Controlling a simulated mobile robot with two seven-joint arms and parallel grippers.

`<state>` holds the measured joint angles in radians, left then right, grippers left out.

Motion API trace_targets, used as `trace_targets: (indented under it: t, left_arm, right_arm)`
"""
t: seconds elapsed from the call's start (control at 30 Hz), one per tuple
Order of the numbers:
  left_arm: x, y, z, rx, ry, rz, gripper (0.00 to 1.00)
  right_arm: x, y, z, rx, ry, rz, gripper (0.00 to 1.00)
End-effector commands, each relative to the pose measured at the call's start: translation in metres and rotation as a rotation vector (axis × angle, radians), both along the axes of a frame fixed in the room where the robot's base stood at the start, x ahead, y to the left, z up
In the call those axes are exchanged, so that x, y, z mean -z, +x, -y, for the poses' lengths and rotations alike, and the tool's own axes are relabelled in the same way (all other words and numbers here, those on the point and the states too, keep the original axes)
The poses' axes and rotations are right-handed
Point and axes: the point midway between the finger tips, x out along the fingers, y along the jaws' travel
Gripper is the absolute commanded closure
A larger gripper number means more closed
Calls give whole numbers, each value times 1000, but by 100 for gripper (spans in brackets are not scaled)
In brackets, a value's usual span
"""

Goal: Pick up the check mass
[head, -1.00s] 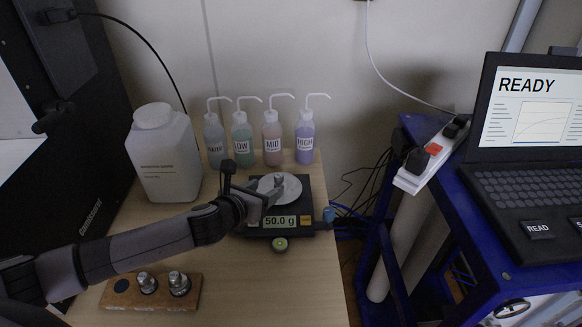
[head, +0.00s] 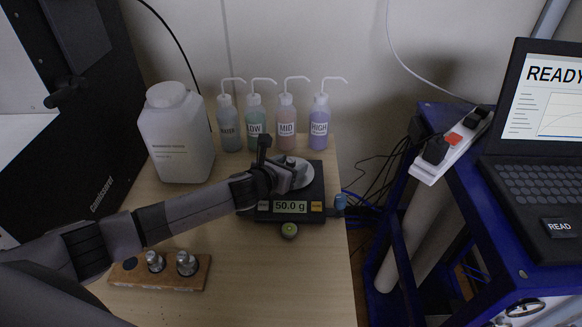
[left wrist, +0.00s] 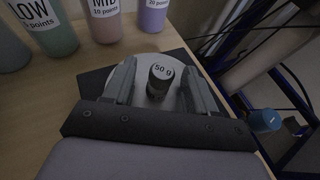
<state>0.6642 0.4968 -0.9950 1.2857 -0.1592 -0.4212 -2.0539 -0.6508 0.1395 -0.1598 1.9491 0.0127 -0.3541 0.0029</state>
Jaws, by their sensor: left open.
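The check mass (left wrist: 159,82) is a dark cylinder with a "50 g" label on top. It stands upright on the round pale pan (left wrist: 178,66) of the black balance (head: 264,213), whose display reads 50.0 g. My left gripper (head: 293,172) is over the pan and hides the mass in the head view. In the left wrist view my left gripper (left wrist: 160,68) is open, with one finger on each side of the mass. Gaps show between the fingers and the mass. My right gripper is not in view.
Several wash bottles (head: 287,125) stand behind the balance, with a large white jug (head: 178,140) to their left. A wooden block (head: 140,277) with two metal masses and a dark empty spot lies at front left. A blue cart (head: 470,180) with a laptop stands right.

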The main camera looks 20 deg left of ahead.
Motion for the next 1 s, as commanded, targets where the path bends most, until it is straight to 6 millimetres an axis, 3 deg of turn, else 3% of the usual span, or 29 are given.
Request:
trace_targets:
  t: [0.33, 0.37, 0.5, 0.53, 0.83, 1.0]
  left_arm:
    - [2, 4, 1, 0, -1, 0, 43]
    - [2, 4, 1, 0, -1, 0, 50]
    - [2, 4, 1, 0, -1, 0, 96]
    - [2, 4, 1, 0, -1, 0, 100]
    - [0, 4, 1, 0, -1, 1, 100]
    - [-12, 5, 1, 1, -2, 3, 100]
  right_arm:
    - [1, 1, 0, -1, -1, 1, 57]
    - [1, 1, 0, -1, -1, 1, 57]
    - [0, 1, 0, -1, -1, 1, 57]
    - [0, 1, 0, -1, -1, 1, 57]
    - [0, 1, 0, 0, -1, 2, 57]
    - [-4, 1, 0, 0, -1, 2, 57]
